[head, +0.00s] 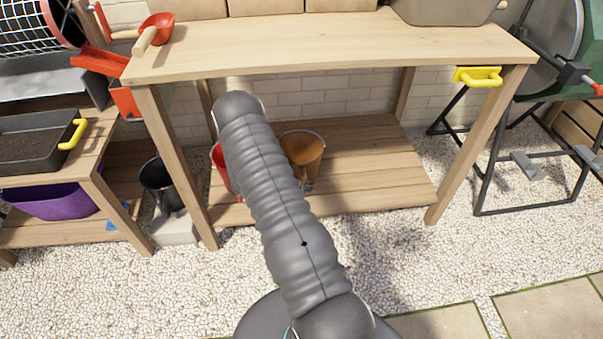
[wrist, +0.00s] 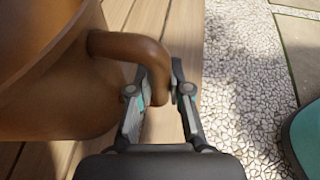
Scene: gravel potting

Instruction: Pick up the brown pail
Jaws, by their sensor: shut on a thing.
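The brown pail (head: 304,150) stands on the lower shelf of the wooden bench in the head view, partly hidden behind my arm. In the wrist view the brown pail (wrist: 50,95) fills the left side, with its curved brown handle (wrist: 135,48) reaching toward the fingers. My gripper (wrist: 164,95) is shut on the lower end of this handle, one finger on each side. In the head view my fingers are mostly hidden behind my arm, near the front of the pail.
A red pail (head: 219,168) stands just left of the brown one, mostly behind my arm. The lower shelf (head: 375,165) is clear to the right. The bench top (head: 330,40) lies above, and bench legs stand at both sides. A black bucket (head: 160,180) stands further left. White gravel (head: 400,245) lies in front.

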